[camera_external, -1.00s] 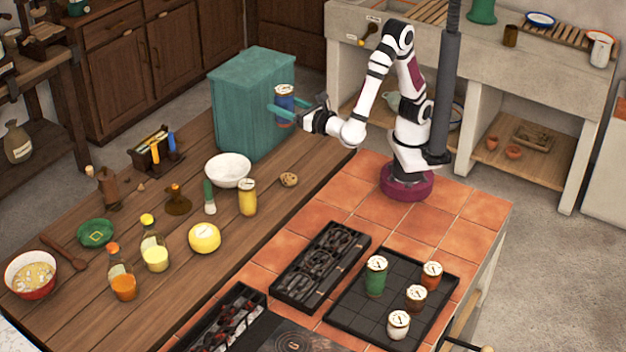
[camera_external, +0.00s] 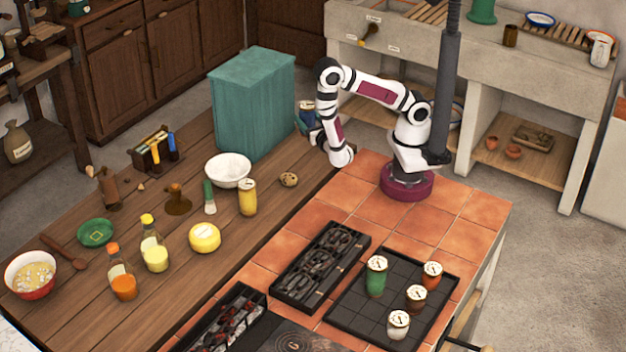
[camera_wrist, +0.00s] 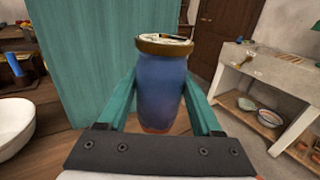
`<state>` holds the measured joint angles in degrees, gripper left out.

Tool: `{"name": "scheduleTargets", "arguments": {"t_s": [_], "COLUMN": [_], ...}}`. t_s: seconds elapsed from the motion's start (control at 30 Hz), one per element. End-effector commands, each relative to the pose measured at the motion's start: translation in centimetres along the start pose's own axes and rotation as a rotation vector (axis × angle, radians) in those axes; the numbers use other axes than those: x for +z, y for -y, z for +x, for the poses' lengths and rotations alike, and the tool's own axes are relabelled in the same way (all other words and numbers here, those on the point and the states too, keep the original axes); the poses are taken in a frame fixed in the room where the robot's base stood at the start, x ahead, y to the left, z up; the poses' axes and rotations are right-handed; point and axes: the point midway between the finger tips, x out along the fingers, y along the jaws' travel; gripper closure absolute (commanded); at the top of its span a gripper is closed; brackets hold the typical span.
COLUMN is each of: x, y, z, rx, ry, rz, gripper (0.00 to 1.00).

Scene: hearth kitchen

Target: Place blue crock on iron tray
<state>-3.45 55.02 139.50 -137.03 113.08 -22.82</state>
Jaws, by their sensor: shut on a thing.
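The blue crock (camera_wrist: 162,88) is upright between the two teal fingers of my gripper (camera_wrist: 160,95) in the wrist view, and the gripper is shut on it. It has a gold-rimmed pale lid with a dial-like face. In the external view the crock (camera_external: 305,107) shows just right of the teal cabinet, partly hidden by my arm, and my gripper (camera_external: 306,122) is mostly hidden there too. The iron tray (camera_external: 352,309) is a dark gridded tray on the terracotta tiles. A green crock (camera_external: 376,277), an orange one (camera_external: 432,274), a brown one (camera_external: 415,298) and a white one (camera_external: 398,325) stand on it.
The teal cabinet (camera_external: 250,110) stands close to the left of the held crock. A dark tray of iron pieces (camera_external: 320,266) lies left of the iron tray. A white bowl (camera_external: 228,170), a yellow crock (camera_external: 247,197) and bottles occupy the wooden counter. The iron tray's left cells are free.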

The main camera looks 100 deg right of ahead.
Motion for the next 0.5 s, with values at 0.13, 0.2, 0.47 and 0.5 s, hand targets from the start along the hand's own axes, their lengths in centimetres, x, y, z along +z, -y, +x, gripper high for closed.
{"name": "scheduleTargets", "arguments": {"t_s": [0.13,0.2,0.47,0.5], "x": [-0.3,-1.7,-7.2,-8.0], "y": [-0.1,0.0,0.0,0.0], "z": [0.0,0.0,-0.1,-0.1], "rx": [0.0,0.0,0.001,0.001], "ry": [0.001,0.0,0.001,0.001], "rz": [-0.001,-0.005,-0.003,-0.004], "gripper": [1.0,1.0,1.0,1.0]}}
